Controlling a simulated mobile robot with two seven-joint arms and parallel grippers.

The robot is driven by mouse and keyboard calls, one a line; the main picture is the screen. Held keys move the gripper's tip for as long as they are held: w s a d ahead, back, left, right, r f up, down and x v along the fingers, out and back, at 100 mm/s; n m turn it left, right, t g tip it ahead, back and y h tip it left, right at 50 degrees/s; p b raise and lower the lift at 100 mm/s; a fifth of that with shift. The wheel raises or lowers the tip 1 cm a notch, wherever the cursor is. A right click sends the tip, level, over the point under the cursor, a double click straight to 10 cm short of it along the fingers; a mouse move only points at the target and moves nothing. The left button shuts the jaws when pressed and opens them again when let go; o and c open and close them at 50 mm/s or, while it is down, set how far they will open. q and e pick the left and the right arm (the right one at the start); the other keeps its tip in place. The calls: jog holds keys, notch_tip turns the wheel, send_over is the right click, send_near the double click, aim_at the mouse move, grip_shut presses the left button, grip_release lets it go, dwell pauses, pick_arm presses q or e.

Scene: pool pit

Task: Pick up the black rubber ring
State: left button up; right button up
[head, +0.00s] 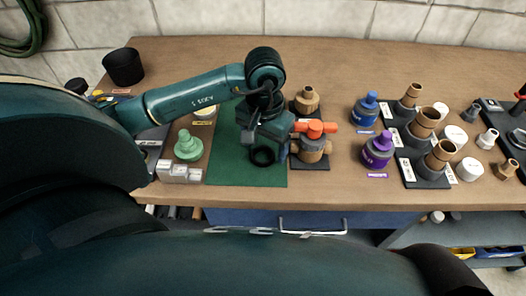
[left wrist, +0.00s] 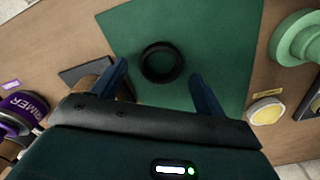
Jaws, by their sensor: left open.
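The black rubber ring (head: 263,156) lies flat on a green mat (head: 230,172) on the workbench. In the left wrist view the ring (left wrist: 161,77) shows whole, on the green mat (left wrist: 200,25), with its open centre visible. My left gripper (head: 270,145) is over the mat at the ring, partly hiding its surroundings in the head view. In the left wrist view the gripper (left wrist: 160,85) is open, with one blue finger on each side of the ring and a gap to each. Nothing is held. My right gripper is not in view.
A brass valve with an orange handle (head: 315,129) stands close right of my left gripper. A green stepped piece (head: 188,145) and white blocks (head: 180,172) are left of the mat. Blue (head: 366,107) and purple (head: 378,150) bottles and several fittings stand farther right.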

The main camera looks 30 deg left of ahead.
pick_arm(q)
jog(key=shift+f, duration=0.6)
jog(key=c, duration=1)
